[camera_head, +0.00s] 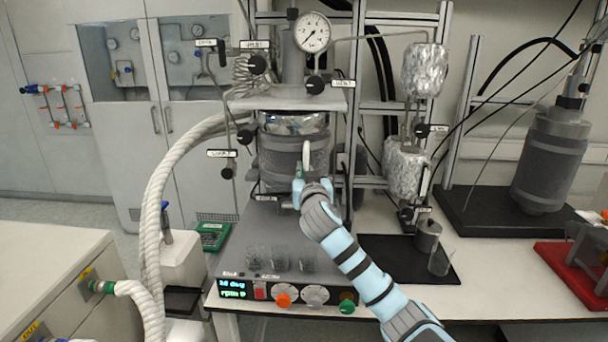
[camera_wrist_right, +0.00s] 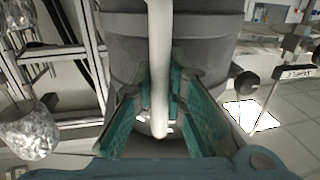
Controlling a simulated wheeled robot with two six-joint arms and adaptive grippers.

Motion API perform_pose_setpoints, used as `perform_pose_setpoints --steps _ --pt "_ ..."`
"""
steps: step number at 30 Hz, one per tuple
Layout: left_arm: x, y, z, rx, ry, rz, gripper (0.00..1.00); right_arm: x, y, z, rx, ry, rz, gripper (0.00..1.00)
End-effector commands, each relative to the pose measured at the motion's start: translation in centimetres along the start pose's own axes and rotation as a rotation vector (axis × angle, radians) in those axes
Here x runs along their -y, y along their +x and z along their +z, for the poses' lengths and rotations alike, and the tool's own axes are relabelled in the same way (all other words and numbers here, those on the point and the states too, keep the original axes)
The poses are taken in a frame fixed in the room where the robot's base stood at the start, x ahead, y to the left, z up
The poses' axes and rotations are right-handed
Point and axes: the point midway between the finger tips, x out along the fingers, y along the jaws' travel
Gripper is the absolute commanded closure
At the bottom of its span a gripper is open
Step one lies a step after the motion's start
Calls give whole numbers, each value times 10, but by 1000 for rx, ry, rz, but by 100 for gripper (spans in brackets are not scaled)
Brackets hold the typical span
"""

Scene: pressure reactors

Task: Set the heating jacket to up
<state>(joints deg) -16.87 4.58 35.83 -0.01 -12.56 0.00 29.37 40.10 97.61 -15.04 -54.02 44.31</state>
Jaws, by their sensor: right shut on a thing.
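The heating jacket (camera_head: 280,160) is a grey banded cylinder around the reactor vessel, below the metal top plate (camera_head: 290,98). A shiny metal strip of the vessel shows between jacket and plate. A pale curved handle (camera_head: 306,158) stands on the jacket's front. My right gripper (camera_head: 299,184) is at the handle's lower part, shut on it. In the right wrist view the handle (camera_wrist_right: 160,60) runs down between the teal finger pads, with the jacket (camera_wrist_right: 205,45) right behind. The jacket's lower edge is partly hidden by my gripper. My left gripper is not in view.
A control box (camera_head: 285,294) with knobs and a display stands in front, with several glass beakers (camera_head: 280,260) on it. A white hose (camera_head: 160,190) curves at left. Foil-wrapped vessels (camera_head: 404,168) and a black mat (camera_head: 385,255) are at right. Labelled valves surround the reactor.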

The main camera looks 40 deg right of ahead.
Motion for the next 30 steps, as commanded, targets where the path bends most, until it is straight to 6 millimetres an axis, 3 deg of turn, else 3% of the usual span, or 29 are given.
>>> perform_pose_setpoints --steps 5,6,10,20,23,30 --pt "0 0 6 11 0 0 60 1 0 -9 -22 -3 -1 100" --pt "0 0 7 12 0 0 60 2 0 -9 -23 -3 -2 86" --pt "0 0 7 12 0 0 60 3 0 -8 -20 -2 -5 67" --pt "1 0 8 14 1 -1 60 2 -3 -5 -14 -2 -4 67" --pt "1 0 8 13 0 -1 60 1 -17 -5 -14 -3 -3 67" --pt "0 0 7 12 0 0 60 1 -82 -4 -15 -4 -5 67"
